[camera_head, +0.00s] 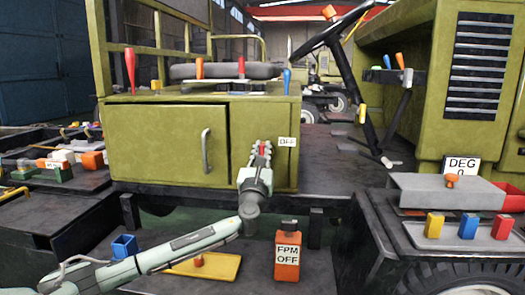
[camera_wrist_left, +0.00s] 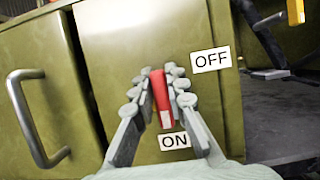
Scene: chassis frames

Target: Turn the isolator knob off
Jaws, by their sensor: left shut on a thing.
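The isolator knob (camera_wrist_left: 163,100) is a red bar with a white mark at its lower end, on the olive cabinet front (camera_wrist_left: 110,30). It stands nearly upright, its white end just above the ON label (camera_wrist_left: 175,141). The OFF label (camera_wrist_left: 211,60) is to its upper right. My left gripper (camera_wrist_left: 159,92) has its jointed fingers on both sides of the knob and is shut on it. In the head view the left gripper (camera_head: 260,156) covers most of the knob and the ON label; the OFF label (camera_head: 287,142) shows. My right gripper is not in view.
A cabinet door handle (camera_wrist_left: 40,118) stands out left of my left gripper. An orange FPM OFF box (camera_head: 287,262) and a yellow tray (camera_head: 225,266) are below the cabinet. A steering wheel (camera_head: 335,30) is above right. A grey tray (camera_head: 470,240) with coloured blocks is at right.

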